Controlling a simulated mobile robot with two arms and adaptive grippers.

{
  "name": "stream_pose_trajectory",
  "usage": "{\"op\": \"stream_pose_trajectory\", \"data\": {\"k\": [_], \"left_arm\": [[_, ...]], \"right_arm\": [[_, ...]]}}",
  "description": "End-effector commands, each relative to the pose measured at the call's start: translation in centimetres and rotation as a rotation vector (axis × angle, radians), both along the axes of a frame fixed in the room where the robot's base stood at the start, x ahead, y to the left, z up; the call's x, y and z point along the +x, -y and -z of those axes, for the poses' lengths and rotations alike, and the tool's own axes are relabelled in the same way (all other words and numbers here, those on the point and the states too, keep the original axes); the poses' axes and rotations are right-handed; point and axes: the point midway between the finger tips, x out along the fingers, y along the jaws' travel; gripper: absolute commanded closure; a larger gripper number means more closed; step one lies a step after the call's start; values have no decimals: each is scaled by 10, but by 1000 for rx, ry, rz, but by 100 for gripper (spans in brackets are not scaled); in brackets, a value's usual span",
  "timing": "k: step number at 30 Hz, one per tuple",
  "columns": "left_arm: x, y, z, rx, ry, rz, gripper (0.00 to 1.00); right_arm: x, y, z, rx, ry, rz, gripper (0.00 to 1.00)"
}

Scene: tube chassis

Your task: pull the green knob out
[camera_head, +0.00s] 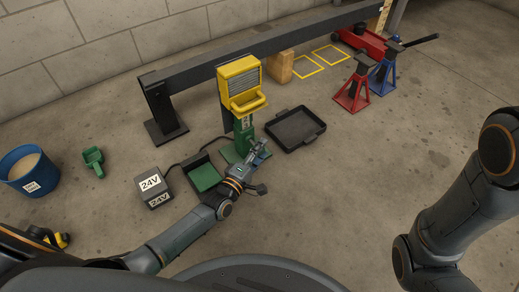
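A green post (243,131) with a small white label stands on the floor under a yellow housing (240,84) with a grey ribbed front and a yellow lip. I cannot make out a separate green knob; it may be hidden by my gripper or too small to tell. My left gripper (257,152) is at the lower front of the green post, its fingers close to it. Whether they touch it or are shut is too small to tell. Of my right arm only links show at the right; its gripper is out of view.
A black tray (295,130) lies right of the post. A black-and-green bin (203,174) and a grey 24V box (153,187) are to the left. A dark beam (200,68) runs behind. Red (354,88) and blue (386,72) stands are at back right. Right floor is clear.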

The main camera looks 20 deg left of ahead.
Motion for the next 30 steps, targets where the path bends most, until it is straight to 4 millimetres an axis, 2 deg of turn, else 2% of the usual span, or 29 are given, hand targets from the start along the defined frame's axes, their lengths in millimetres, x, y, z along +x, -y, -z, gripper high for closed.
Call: {"op": "stream_pose_trajectory", "data": {"k": [7,11,14,24,30], "left_arm": [[1,-2,-1,1,1,-2,48],[-7,-4,0,1,0,-3,48],[-22,-9,1,1,-2,-3,48],[-90,-27,1,1,-3,-1,48],[-111,-32,0,0,-1,-1,48]], "right_arm": [[2,0,0,2,-5,-3,35],[2,0,0,2,-5,-3,35],[1,0,0,1,-4,-2,35],[1,0,0,0,-1,-2,35],[0,0,0,0,-1,-1,35]]}}
